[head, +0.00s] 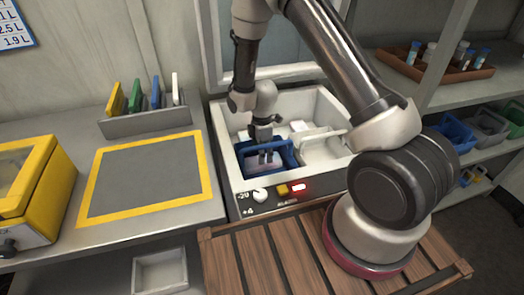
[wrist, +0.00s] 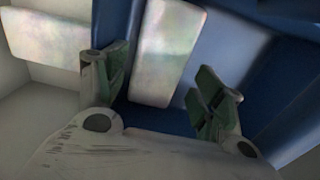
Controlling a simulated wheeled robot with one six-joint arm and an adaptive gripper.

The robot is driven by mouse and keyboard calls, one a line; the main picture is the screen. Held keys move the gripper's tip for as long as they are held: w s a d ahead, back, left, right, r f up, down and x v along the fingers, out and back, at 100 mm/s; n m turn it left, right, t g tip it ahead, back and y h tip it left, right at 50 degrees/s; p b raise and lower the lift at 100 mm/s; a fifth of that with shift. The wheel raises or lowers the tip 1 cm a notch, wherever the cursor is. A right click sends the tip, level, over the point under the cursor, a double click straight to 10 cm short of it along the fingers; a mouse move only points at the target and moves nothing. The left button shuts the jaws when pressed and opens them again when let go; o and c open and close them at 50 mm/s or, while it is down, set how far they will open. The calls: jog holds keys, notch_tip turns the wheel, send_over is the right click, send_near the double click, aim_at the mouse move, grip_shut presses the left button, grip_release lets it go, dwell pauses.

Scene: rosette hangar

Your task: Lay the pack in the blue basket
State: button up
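The blue basket (head: 285,147) sits inside a white open cooler bin, at its left. My gripper (head: 266,158) points down into the basket. In the wrist view my gripper (wrist: 163,84) has its green-padded fingers spread apart. A pale, shiny pack (wrist: 166,52) lies in the basket, whose blue wall (wrist: 235,45) shows to the right. The pack is seen between the fingers, nearer the left one, with a clear gap to the right one. The pack's near end is close to the gripper's body.
Another pale pack (wrist: 48,35) lies left of the blue wall in the wrist view. The white bin (head: 222,135) has walls around my gripper and a control panel with a red light in front. A yellow-edged grey mat (head: 148,175) lies clear on the left counter.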

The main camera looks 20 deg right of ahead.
notch_tip(320, 180, up, 14)
jog(key=s+d+r+m+t, duration=0.1)
jog(key=s+d+r+m, duration=0.3)
jog(key=r, duration=0.5)
jog(key=s+d+r+m+t, duration=0.1)
jog(key=s+d+r+m, duration=0.3)
jog(key=r, duration=0.6)
jog(key=s+d+r+m, duration=0.2)
jog(key=s+m, duration=0.1)
jog(key=s, duration=0.3)
jog(key=s+d+r+m+t, duration=0.1)
jog(key=s+d+r+m, duration=0.1)
jog(key=s, duration=0.4)
jog(key=s+d+r+m+t, duration=0.1)
jog(key=s+d+r+m, duration=0.2)
jog(key=s+r+m, duration=0.1)
jog(key=s+m, duration=0.1)
jog(key=s, duration=0.1)
jog(key=shift+s, duration=0.3)
jog(key=shift+r, duration=0.1)
